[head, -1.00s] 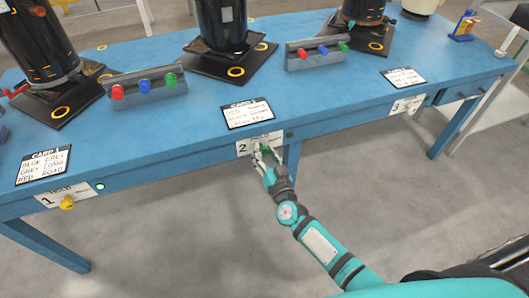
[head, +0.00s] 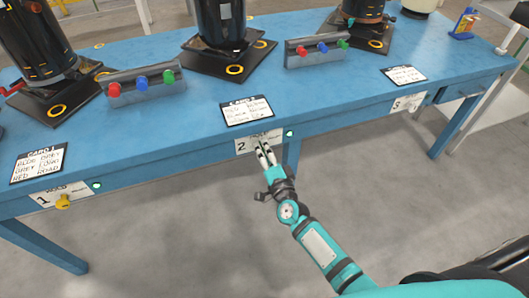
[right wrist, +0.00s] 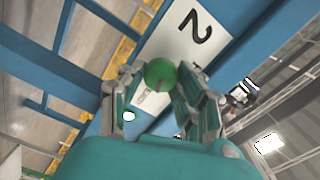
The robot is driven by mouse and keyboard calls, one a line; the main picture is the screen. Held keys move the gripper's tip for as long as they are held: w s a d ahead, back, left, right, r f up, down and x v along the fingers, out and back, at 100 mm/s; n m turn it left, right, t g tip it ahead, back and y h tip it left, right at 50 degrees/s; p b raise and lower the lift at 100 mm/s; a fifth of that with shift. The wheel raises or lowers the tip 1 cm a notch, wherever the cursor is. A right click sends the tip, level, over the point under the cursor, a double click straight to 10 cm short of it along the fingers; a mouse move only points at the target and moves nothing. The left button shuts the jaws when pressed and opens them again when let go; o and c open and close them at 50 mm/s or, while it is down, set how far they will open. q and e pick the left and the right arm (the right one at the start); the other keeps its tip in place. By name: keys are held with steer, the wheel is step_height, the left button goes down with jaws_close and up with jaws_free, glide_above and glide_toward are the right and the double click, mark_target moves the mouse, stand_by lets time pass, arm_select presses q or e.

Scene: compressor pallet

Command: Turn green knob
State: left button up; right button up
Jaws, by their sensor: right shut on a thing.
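The green knob (right wrist: 160,74) sits on the white plate marked 2 (right wrist: 186,42) on the blue table's front edge. My right gripper (right wrist: 163,84) is shut on the knob, one finger on each side of it in the right wrist view. In the head view the right gripper (head: 264,156) is in front of the plate (head: 247,144) and its fingers hide the knob. A small pale green light (head: 290,133) is right of that plate. It also shows in the right wrist view (right wrist: 129,116). My left gripper is not in view.
The blue table (head: 180,135) bears black machines, two grey blocks with coloured knobs (head: 143,85) (head: 318,50), and cards. A yellow knob (head: 63,201) is by plate 1 at left. The floor in front of the table is clear.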

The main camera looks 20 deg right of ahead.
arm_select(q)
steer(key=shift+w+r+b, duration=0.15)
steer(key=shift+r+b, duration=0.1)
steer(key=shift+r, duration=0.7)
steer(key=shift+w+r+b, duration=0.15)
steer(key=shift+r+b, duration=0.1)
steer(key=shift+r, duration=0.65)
arm_select(e)
steer(key=shift+f+m, duration=0.1)
steer(key=shift+m, duration=1.8)
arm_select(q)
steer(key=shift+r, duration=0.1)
arm_select(e)
steer(key=o, duration=1.1)
steer(key=shift+o, duration=0.2)
steer(key=s, duration=1.2)
steer(key=shift+d, duration=0.2)
